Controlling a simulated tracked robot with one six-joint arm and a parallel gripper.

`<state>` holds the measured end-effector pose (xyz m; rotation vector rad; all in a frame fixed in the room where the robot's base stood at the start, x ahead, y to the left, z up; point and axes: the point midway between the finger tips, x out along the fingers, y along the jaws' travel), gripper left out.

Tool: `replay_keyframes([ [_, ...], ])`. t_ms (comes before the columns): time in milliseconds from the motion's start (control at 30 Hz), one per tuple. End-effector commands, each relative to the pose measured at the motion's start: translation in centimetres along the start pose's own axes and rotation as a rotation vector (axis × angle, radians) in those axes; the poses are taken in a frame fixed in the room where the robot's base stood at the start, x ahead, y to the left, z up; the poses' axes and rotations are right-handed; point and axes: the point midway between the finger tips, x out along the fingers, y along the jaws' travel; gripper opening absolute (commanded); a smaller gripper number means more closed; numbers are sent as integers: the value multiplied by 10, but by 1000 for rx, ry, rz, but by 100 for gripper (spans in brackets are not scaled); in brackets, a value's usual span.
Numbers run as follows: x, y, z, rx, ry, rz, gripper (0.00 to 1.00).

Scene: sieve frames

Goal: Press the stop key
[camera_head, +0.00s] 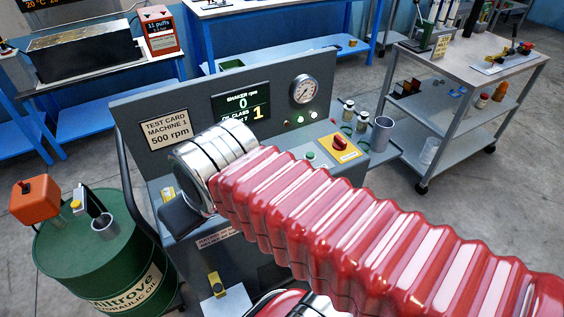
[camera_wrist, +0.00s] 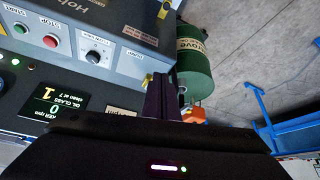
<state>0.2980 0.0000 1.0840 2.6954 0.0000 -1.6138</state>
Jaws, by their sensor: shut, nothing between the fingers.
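The stop key (camera_wrist: 50,41) is a round red button under a STOP label on the grey panel at the upper left of the wrist view. The green start key (camera_wrist: 18,28) is to its left and a black knob (camera_wrist: 93,56) to its right. I cannot make out the stop key in the head view, where my red-sleeved arm covers part of the panel. My gripper (camera_wrist: 160,97) is shut and empty, seen as dark fingers below and right of the keys. In the head view my gripper (camera_head: 182,214) is at the machine's left front, partly hidden by my wrist.
The machine's screen (camera_head: 241,104) reads 0 shaker rpm and oil class 1. A red switch on a yellow plate (camera_head: 340,149) is on the panel's right. A green oil drum (camera_head: 105,262) stands at left, a grey cart (camera_head: 470,75) at right. Some floor between is bare.

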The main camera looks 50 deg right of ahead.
Motion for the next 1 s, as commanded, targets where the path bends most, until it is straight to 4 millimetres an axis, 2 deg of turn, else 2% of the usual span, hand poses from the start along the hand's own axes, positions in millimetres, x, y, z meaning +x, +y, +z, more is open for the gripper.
replay_keyframes([
  [167,1,1,-2,40,-3,-5,0],
  [267,5,6,-6,144,-10,-16,0],
  [367,12,10,-14,326,-19,-35,0],
  [667,41,41,-52,1135,-49,-112,0],
  [867,62,80,-77,1708,-61,-164,0],
  [1000,75,116,-91,2113,-61,-207,0],
])
